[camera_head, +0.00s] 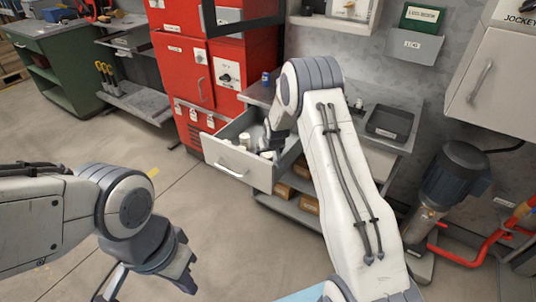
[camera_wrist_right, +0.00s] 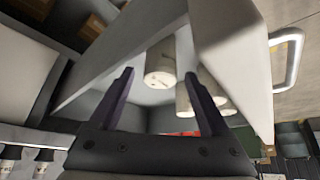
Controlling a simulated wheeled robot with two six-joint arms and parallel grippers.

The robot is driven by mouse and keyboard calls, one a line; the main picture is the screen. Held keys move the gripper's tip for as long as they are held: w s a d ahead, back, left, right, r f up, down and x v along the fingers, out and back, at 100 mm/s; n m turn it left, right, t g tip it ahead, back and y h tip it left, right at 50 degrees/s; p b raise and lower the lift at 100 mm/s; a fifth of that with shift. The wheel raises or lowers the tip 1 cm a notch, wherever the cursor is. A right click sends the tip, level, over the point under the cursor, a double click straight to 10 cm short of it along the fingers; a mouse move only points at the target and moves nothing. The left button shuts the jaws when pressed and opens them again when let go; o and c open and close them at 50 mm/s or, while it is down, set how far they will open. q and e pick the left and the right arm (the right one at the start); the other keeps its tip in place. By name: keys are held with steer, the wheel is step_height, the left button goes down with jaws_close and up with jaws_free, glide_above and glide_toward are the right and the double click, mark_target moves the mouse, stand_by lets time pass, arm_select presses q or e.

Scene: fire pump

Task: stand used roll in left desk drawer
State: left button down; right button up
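The left desk drawer (camera_head: 232,165) is pulled out, with white rolls in it. Several rolls show in the right wrist view; one roll (camera_wrist_right: 160,65) is seen between my right fingers, and others (camera_wrist_right: 184,98) stand beside it, partly behind a finger. I cannot tell which one is the used roll. My right gripper (camera_wrist_right: 163,90) is open at the drawer, with no roll clearly gripped; in the head view my arm partly hides it.
The drawer handle (camera_head: 232,171) faces the open floor. A red cabinet (camera_head: 183,70) stands behind the drawer. Brown boxes (camera_head: 283,190) lie on a shelf below. A dark tray (camera_head: 390,122) sits on the desk right of my arm. A pump motor (camera_head: 455,175) stands at the right.

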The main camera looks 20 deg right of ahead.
steer(key=shift+r, duration=0.1)
steer(key=shift+s+r, duration=0.1)
steer(key=shift+r, duration=0.15)
steer(key=d+v, duration=0.1)
steer(key=v, duration=1.1)
steer(key=s+a+r+n+g+y, duration=0.1)
steer(key=s+a+r, duration=0.15)
steer(key=a, duration=0.25)
steer(key=s+a+r+n, duration=0.1)
steer(key=s+a, duration=0.3)
steer(key=a, duration=0.2)
steer(key=s+a+r+n+g+y, duration=0.1)
steer(key=s+a+r, duration=0.1)
steer(key=s+a, duration=0.3)
steer(key=s+a+r+n+g, duration=0.15)
steer(key=s+a, duration=0.25)
steer(key=s, duration=0.4)
steer(key=s+r+n+g, duration=0.1)
steer(key=s+n, duration=0.3)
steer(key=s, duration=1.5)
steer(key=shift+s+a+g, duration=0.2)
steer(key=shift+a+g, duration=0.2)
steer(key=shift+g, duration=0.35)
